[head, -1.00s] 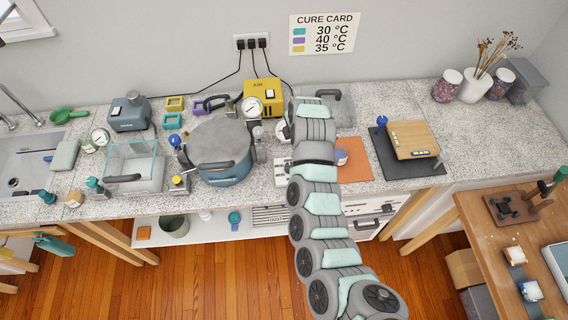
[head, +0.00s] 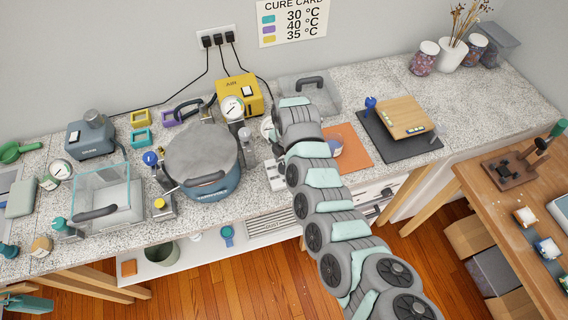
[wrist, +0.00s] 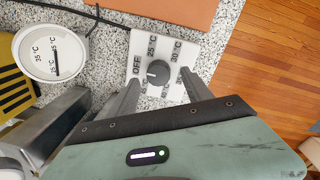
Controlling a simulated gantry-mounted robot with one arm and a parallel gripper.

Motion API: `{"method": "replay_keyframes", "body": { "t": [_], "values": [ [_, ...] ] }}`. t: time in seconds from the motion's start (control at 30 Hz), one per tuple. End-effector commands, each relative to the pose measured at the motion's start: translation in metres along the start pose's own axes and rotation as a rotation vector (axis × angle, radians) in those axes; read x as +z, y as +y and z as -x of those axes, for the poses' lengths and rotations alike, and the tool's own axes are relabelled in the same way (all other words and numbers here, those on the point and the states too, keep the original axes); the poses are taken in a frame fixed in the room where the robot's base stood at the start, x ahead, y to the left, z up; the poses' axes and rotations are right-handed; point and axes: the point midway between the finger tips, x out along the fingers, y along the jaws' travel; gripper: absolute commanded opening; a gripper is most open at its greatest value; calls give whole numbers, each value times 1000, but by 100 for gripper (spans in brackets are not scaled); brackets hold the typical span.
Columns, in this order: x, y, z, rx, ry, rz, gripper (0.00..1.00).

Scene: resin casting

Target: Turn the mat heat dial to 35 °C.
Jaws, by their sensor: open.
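The mat heat dial (wrist: 158,72) is a round dark grey knob on a white plate (wrist: 182,46) printed with OFF, 25 °C, 30 °C and further marks partly hidden. A small pale mark shows on the knob's left side, roughly toward OFF; its exact setting is hard to read. My gripper (wrist: 160,82) is open, its fingertips either side of the knob's near part; I cannot tell whether they touch it.
A round gauge (wrist: 52,52) stands left of the plate, its needle pointing down near 25. A black cable runs behind the plate. The pressure pot (head: 205,165) stands left of my arm, the yellow air unit (head: 238,88) behind. The cure card (head: 292,20) lists 30, 40 and 35 °C.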

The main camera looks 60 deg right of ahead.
Motion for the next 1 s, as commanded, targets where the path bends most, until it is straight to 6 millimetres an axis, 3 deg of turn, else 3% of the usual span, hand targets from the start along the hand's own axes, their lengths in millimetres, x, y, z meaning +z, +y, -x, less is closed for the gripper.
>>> {"method": "replay_keyframes", "body": {
  "t": [0.23,0.63,1.0],
  "values": [
    [0,1,-24,2,-1,2,59],
    [0,2,-29,5,-2,0,58],
    [0,2,-29,5,-2,0,27]
  ]
}}
